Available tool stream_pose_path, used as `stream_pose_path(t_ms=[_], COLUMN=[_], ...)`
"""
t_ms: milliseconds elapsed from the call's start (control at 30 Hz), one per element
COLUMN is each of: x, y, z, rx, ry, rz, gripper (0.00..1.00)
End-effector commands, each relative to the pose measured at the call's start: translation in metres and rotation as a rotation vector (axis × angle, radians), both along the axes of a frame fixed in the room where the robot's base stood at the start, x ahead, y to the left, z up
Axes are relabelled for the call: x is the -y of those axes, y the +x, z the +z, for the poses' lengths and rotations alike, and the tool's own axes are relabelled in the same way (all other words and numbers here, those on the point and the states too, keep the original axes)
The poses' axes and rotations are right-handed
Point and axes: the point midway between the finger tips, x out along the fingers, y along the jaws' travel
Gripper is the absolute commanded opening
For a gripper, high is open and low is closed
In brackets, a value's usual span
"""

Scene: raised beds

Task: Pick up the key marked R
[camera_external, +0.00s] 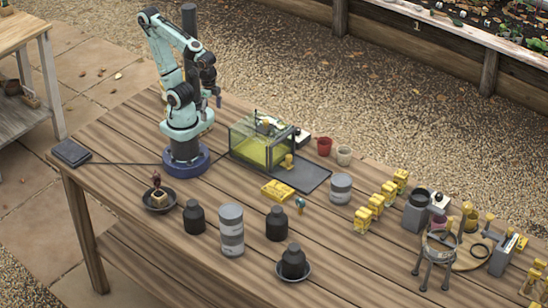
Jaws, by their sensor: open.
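No key with a readable R shows; markings are too small to make out here. A flat yellow piece (277,190) lies on the wooden table in front of the glass tank, and a row of several yellow blocks (376,203) stands at the table's middle right; I cannot tell whether any of these is a key. My gripper (216,97) is open and empty. It hangs high above the table, left of and above the tank, apart from everything.
A glass tank (245,150) with yellow-green contents stands beside my base. Dark jars (195,218) and grey-white cans (231,232) stand near the front edge. A metal tripod stand (440,250) and grey containers (415,212) crowd the right end. The table's left part (115,185) is mostly clear.

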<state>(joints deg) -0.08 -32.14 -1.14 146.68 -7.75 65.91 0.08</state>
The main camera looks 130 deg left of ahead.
Motion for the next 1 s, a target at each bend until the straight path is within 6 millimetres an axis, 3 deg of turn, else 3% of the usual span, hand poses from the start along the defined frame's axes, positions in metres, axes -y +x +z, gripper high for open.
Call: stream_pose_path(t_ms=[167,267,300,700,767,833,1000], x=[0.000,0.000,0.000,0.000,0.001,0.003,0.007], y=[0.000,0.000,0.000,0.006,0.025,0.057,0.155], z=[0.000,0.000,0.000,0.000,0.010,0.032,0.065], rx=[0.000,0.000,0.000,0.028,0.109,0.224,0.381], ry=[0.000,0.000,0.000,0.002,0.005,0.010,0.024], rz=[0.000,0.000,0.000,-0.038,-0.083,-0.141,-0.262], gripper=[0.75,0.50,0.47,0.47,0.47,0.47,0.47])
